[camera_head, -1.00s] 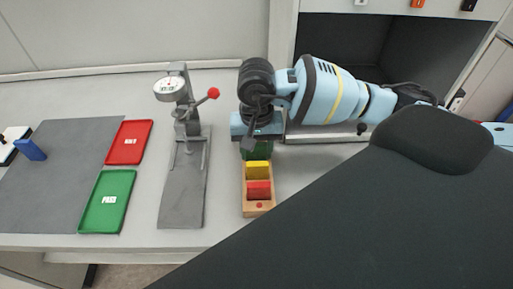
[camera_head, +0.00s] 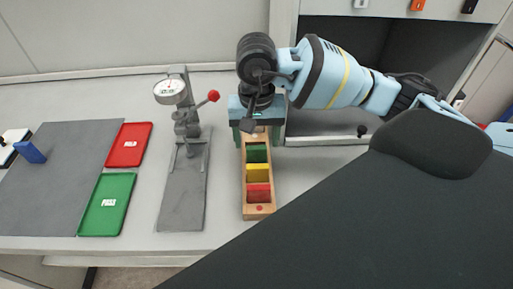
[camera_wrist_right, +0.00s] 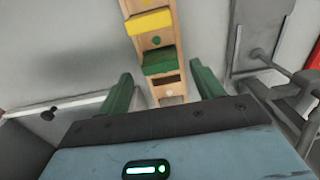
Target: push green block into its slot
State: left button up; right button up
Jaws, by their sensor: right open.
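The green block (camera_head: 257,153) stands in the wooden rack (camera_head: 250,211), behind the yellow block (camera_head: 257,173) and the red block (camera_head: 259,193). It also shows in the right wrist view (camera_wrist_right: 159,62); I cannot tell how deep it sits. My right gripper (camera_head: 256,133) is over the far end of the rack. In the right wrist view its green fingers (camera_wrist_right: 164,88) are open and apart, one on each side of the rack's end, with nothing between them but the rack below. The green block lies just beyond the fingertips. My left gripper is not in view.
A grey dial gauge stand (camera_head: 186,190) with a red-knobbed lever stands left of the rack. An open cabinet is at the back right.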

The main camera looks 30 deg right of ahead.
aim_at(257, 147)
notch_tip(257, 147, up, 7)
dwell(0.3)
jog(key=shift+f, duration=0.15)
dwell(0.4)
